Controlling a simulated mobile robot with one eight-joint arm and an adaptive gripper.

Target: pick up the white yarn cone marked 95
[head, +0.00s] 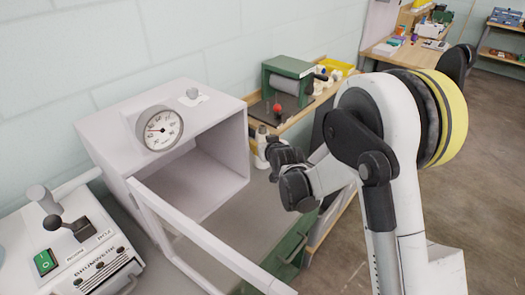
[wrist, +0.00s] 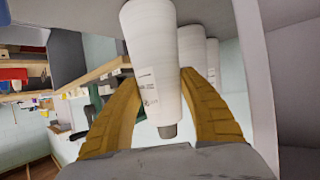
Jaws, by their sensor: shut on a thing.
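A white yarn cone (wrist: 152,60) fills the middle of the wrist view, with a small printed label on its side; the number on it is too small to read. My gripper (wrist: 156,72) is shut on this cone, one yellow-brown finger on each side. Further white cones (wrist: 191,50) stand close behind it, to the right in the wrist view. In the head view my dark wrist (head: 288,175) hides the fingers, and a small white piece (head: 261,148) shows just left of it; I cannot tell whether it is the held cone.
A pale open-fronted box with a dial gauge (head: 163,130) stands left of my wrist, its frame-like door (head: 205,262) swung out in front. A green machine (head: 288,82) with a roller and red knob sits on the wooden bench behind. Floor at right is clear.

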